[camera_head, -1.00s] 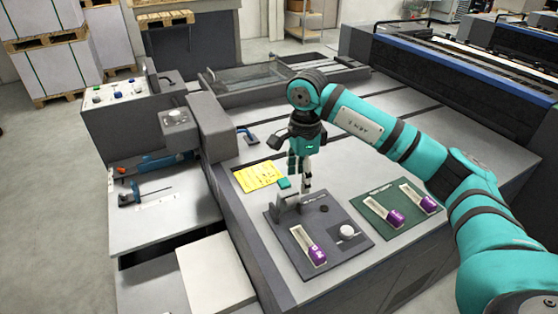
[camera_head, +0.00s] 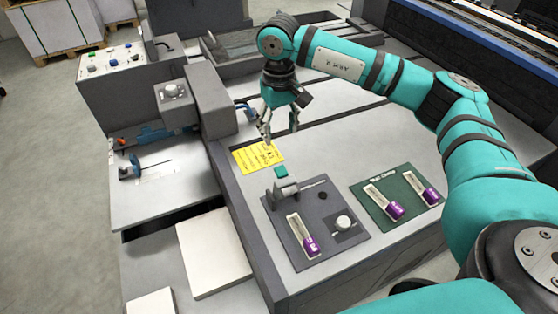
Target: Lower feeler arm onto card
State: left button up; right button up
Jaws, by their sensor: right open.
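A small grey lever piece with a green cap (camera_head: 281,172), which looks like the feeler arm, stands at the back left of a dark grey plate (camera_head: 287,214). Its green end is raised above the plate. On the same plate lies a white card with a purple end (camera_head: 301,238), in front of the lever piece. My right gripper (camera_head: 281,134) is open and empty, fingers pointing down, behind the green cap and apart from it. It is beside the right edge of a yellow printed sheet (camera_head: 258,156). My left gripper is not in view.
A round white knob (camera_head: 343,222) sits right of the card. A green plate (camera_head: 385,220) with two purple-ended cards lies to the right. A side shelf with a blue tool (camera_head: 153,135) is at left. The light bench top behind the plates is mostly clear.

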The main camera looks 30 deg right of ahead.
aim_at(279, 167)
notch_tip(279, 167, down, 12)
jog(key=p, duration=0.3)
jog(key=shift+d+f, duration=0.1)
jog(key=shift+f, duration=0.6)
jog(key=shift+c, duration=0.4)
jog(key=shift+w, duration=0.1)
grip_shut()
